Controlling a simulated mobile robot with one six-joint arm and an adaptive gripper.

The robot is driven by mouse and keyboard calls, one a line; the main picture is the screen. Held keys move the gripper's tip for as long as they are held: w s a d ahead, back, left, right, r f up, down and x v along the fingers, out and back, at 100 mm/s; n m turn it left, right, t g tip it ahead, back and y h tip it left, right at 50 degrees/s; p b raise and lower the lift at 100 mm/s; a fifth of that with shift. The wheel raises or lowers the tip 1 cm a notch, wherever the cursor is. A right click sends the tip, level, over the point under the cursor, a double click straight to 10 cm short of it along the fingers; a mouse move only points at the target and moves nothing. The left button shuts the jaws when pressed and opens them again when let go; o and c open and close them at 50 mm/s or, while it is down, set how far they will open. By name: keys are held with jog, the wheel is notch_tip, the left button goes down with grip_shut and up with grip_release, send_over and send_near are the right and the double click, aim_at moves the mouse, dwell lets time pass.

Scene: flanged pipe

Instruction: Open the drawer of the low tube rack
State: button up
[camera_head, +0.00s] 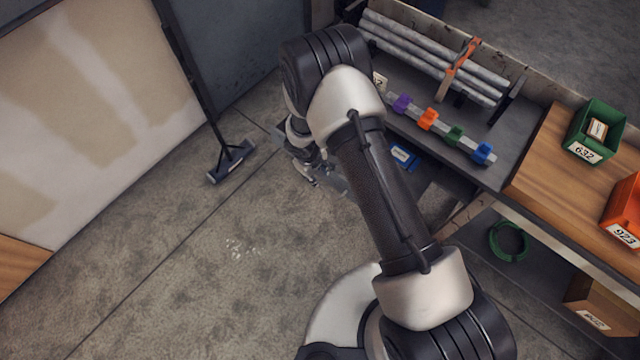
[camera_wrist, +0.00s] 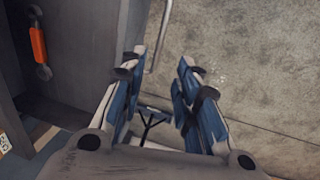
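A rack of grey tubes (camera_head: 425,50) with an orange strap lies at the back of the workbench in the head view. In the wrist view, a dark grey front (camera_wrist: 85,40) fills the upper left and carries an upright orange handle (camera_wrist: 38,45); I cannot tell for certain that this is the drawer of the low tube rack. My gripper (camera_wrist: 158,63) has its two blue-padded fingers spread apart, with nothing between them. It is right of the handle in that view, apart from it, over the floor. In the head view my gripper (camera_head: 325,180) is low, left of the bench, partly hidden by my arm.
Coloured clips (camera_head: 428,119) sit on a bar along the bench. A blue bin (camera_head: 404,157) is beneath it. Green (camera_head: 598,130) and orange (camera_head: 625,208) bins stand at right. A broom (camera_head: 232,161) stands left of my gripper. The floor at lower left is clear.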

aim_at(321, 185)
jog(key=f, duration=0.3)
jog(key=w+d+f+b, duration=0.1)
jog(key=f, duration=0.3)
jog(key=f+b, duration=0.1)
jog(key=f, duration=0.2)
jog(key=shift+w+d+f, duration=0.15)
jog(key=shift+w, duration=0.2)
jog(key=shift+c, duration=0.6)
grip_shut()
